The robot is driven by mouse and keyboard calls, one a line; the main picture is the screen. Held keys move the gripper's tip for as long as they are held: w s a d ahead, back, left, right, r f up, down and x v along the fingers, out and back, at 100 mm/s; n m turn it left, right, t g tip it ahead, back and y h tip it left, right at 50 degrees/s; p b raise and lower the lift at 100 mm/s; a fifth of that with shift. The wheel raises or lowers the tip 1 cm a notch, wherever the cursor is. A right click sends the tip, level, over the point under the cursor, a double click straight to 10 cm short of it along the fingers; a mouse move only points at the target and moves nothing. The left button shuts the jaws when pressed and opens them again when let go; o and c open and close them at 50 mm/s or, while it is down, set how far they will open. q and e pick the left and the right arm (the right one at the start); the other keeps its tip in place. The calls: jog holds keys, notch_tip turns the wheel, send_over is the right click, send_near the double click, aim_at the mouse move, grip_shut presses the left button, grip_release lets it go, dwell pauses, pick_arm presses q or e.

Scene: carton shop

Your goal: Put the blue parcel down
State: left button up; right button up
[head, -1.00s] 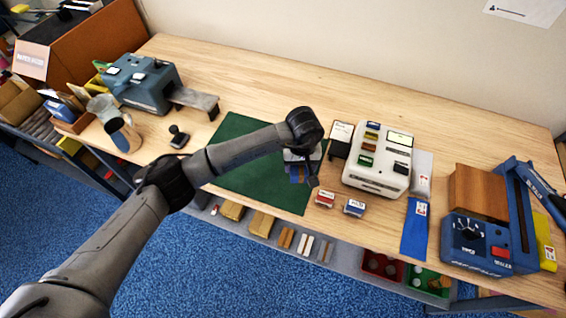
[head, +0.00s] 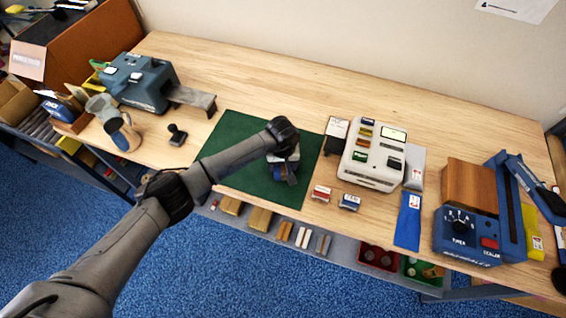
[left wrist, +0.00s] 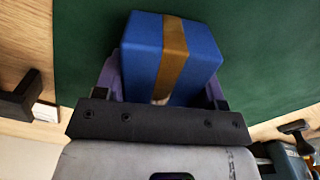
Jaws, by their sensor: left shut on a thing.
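The blue parcel (left wrist: 143,55) is a small blue box with a brown tape band. In the left wrist view it sits between the two purple-grey fingers of my left gripper (left wrist: 165,88), which is shut on it. In the head view my left gripper (head: 284,168) is over the right part of the green mat (head: 235,130), and the parcel (head: 289,179) is partly hidden under the wrist. I cannot tell whether the parcel touches the mat or hangs just above it. My right gripper is not in view.
Right of the mat are a red stamp pad (head: 321,193), a blue one (head: 349,202) and a white machine (head: 372,155). A blue sealer (head: 468,237) stands far right. A hand stamp (head: 177,135) and a grey-blue machine (head: 137,84) stand left. The mat's left part is clear.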

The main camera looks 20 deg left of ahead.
pick_arm(q)
jog(key=shift+f+b, duration=0.25)
jog(key=shift+b, duration=0.05)
jog(key=o, duration=1)
jog(key=shift+o, duration=0.2)
jog(key=shift+r, duration=0.1)
jog(key=shift+r+p, duration=0.35)
notch_tip(320, 180, up, 10)
jog(key=b, duration=0.2)
jog(key=shift+f+b, duration=0.2)
jog(key=shift+b, duration=0.1)
jog(key=shift+r, duration=1)
